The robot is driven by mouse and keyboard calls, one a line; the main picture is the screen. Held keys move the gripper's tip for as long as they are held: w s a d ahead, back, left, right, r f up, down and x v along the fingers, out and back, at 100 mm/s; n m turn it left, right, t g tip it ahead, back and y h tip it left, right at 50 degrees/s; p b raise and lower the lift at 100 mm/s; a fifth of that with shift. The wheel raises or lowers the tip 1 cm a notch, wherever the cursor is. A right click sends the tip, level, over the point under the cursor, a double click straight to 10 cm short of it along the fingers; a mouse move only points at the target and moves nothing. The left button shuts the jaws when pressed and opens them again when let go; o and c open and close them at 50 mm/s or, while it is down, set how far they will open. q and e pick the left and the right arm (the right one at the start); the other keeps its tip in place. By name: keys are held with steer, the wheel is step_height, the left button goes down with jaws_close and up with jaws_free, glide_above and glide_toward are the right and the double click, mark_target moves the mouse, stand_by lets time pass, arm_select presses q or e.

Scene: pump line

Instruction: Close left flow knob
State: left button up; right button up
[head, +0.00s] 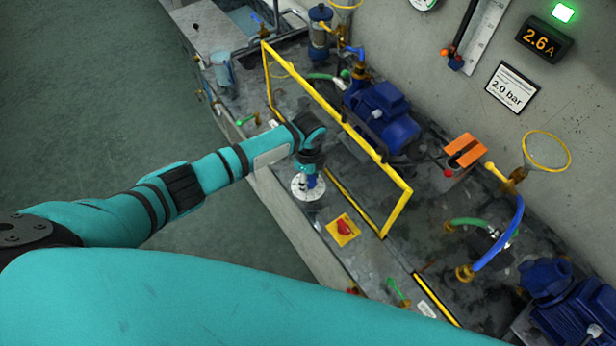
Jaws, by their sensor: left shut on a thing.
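My left arm reaches in from the left to the front part of the bench. My left gripper (307,170) points down over a round white dial plate (309,193) and is shut on the blue knob (311,182) at its centre. The fingers and wrist hide part of the knob, and I cannot read its angle on the dial. My right gripper is out of the picture.
A yellow guard frame (397,206) stands just behind the dial, with a blue pump (382,112) beyond it. A red switch on a yellow plate (343,229) is to the right of the dial. Wall displays read 2.6 A (543,40) and 2.0 bar (512,88).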

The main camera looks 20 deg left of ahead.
arm_select(q)
steer(key=o, duration=1.2)
steer(key=shift+c, duration=0.2)
steer(key=shift+r, duration=0.1)
step_height(320, 180, up, 12)
